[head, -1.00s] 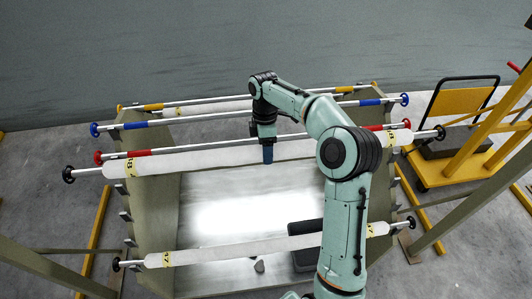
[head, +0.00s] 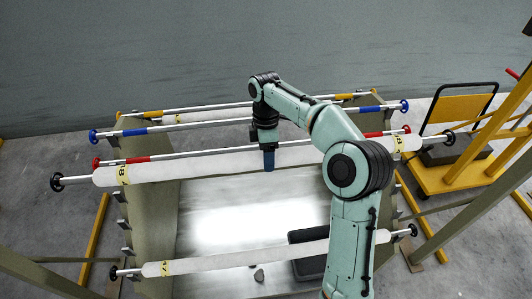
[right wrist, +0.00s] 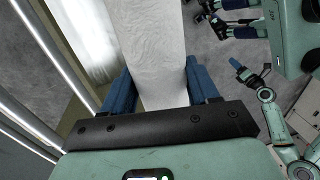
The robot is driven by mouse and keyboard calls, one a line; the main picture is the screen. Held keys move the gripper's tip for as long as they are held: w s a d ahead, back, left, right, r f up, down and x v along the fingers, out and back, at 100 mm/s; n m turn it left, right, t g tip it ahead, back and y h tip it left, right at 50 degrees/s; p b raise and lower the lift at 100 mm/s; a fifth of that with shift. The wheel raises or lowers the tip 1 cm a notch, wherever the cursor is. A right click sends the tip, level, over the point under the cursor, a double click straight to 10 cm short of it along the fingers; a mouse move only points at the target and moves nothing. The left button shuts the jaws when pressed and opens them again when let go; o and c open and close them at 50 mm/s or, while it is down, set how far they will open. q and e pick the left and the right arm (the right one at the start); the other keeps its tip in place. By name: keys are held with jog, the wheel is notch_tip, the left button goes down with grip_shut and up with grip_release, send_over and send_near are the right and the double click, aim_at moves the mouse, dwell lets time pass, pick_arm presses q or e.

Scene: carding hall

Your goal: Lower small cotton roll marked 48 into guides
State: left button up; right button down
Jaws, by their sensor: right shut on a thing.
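The white cotton roll (head: 215,165), with yellow marks near its ends and black end knobs, spans the machine crosswise in the head view. Its left mark looks upside down; it seems to end in 8. My right gripper (head: 269,160) is shut on the middle of this roll. In the right wrist view its blue fingers (right wrist: 155,88) lie on both sides of the roll (right wrist: 158,50). The bracket-like guides (head: 125,251) show on the frame's left side; the roll ends look clear of them. My left gripper is absent from the head view; I cannot identify its jaws in the wrist view.
A second white roll (head: 215,260), marked 47, lies across the near part of the frame. Bars with red (head: 137,160), blue (head: 135,132) and yellow (head: 132,113) bands cross behind. A dark tray (head: 310,266) sits below. A yellow cart (head: 455,172) stands at the right.

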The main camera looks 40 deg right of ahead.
pick_arm(q)
jog(key=shift+g, duration=0.3)
jog(key=s+f+b, duration=0.2)
jog(key=s+f, duration=0.1)
jog(key=shift+s+f, duration=0.2)
jog(key=shift+f, duration=0.1)
pick_arm(e)
jog(key=s+a+r, duration=0.3)
jog(key=s, duration=0.3)
jog(key=shift+s+a, duration=0.35)
